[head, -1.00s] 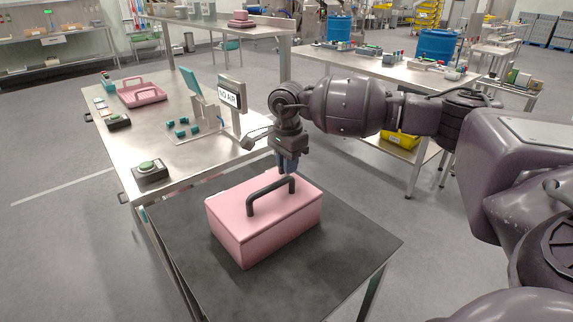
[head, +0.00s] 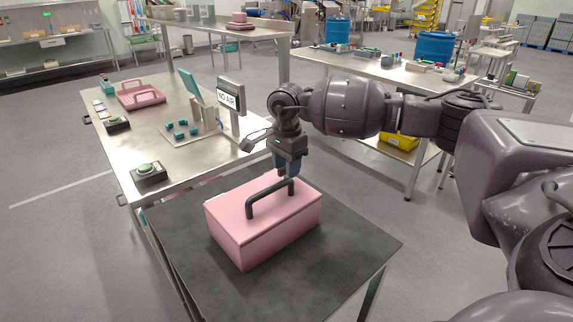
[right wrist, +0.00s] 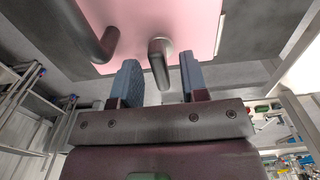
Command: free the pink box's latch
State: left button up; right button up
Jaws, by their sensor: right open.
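The pink box (head: 262,228) is closed and sits on a dark-topped stand, with a dark arched handle (head: 268,190) on its lid. My right gripper (head: 290,172) points down at the handle's far right end. In the right wrist view its two blue fingers are open, with a dark, rounded bar end (right wrist: 160,62) showing between them. Another dark bar (right wrist: 90,32) shows left of the fingers, against the pink box (right wrist: 180,18). I cannot make out the latch. My left gripper is out of view.
The dark stand top (head: 335,248) is bare around the box. A steel table (head: 185,92) behind it carries a pink tray (head: 140,98), green-button units (head: 149,171) and a "NO AIR" sign (head: 229,97). Another cluttered table stands behind my right arm.

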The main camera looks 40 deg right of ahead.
notch_tip(320, 180, up, 11)
dwell(0.5)
